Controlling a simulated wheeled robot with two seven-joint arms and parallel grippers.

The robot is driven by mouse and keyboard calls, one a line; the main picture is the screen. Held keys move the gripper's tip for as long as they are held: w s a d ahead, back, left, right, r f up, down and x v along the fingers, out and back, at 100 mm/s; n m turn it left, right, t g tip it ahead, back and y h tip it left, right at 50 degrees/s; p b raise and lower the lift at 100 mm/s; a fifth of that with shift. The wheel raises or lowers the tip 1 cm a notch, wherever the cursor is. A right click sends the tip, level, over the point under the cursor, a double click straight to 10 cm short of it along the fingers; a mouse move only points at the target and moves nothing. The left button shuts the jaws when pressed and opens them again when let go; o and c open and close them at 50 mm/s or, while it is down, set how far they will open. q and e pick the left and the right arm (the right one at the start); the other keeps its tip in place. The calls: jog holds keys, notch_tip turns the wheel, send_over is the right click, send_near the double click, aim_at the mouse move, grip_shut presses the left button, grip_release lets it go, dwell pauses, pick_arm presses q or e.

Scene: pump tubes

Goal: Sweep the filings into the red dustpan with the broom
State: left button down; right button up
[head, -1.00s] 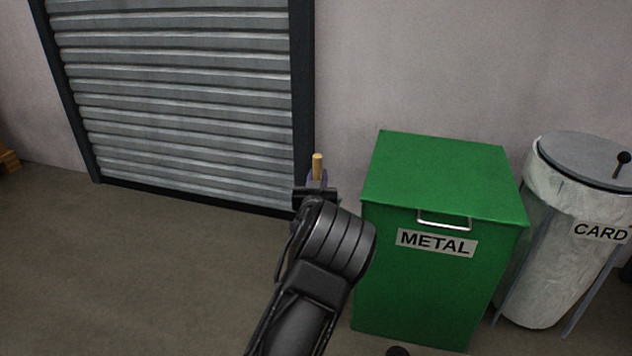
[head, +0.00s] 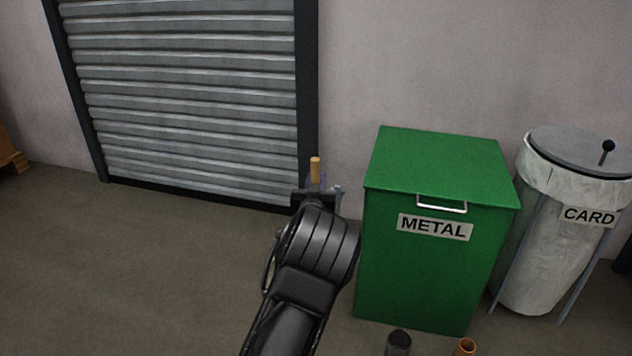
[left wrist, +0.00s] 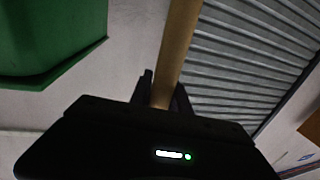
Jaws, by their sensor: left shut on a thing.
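My left gripper (head: 316,190) is in front of the wall, left of the green bin. It is shut on a wooden handle, whose top end (head: 315,168) sticks up above the fingers in the head view. In the left wrist view the handle (left wrist: 178,45) runs up between the two fingers (left wrist: 160,92). The handle is probably the broom's, but its brush end is not in view. The red dustpan and the filings are not in view. My right gripper is not in view.
A green bin labelled METAL (head: 440,165) stands right of my arm. A lidded bin labelled CARD (head: 570,190) is beside it. Dark and orange cylindrical objects (head: 399,342) (head: 466,347) show at the bottom edge. A roller shutter (head: 190,100) is behind; floor at left (head: 120,270) is clear.

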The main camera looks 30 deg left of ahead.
pick_arm(q)
jog(key=shift+r, duration=0.1)
jog(key=s+d+r+m+h, duration=0.1)
jog(key=s+d+m+h, duration=0.2)
jog(key=d, duration=0.7)
jog(key=s+d+r+m+t+h, duration=0.1)
jog(key=s+d+r+m+h, duration=0.1)
jog(key=s+d+h, duration=0.4)
jog(key=s+d+r+m+h, duration=0.2)
jog(key=s+d+m+h, duration=0.2)
jog(key=d, duration=1)
jog(key=shift+s+h, duration=0.5)
jog(key=shift+s, duration=0.1)
jog(key=shift+f, duration=0.1)
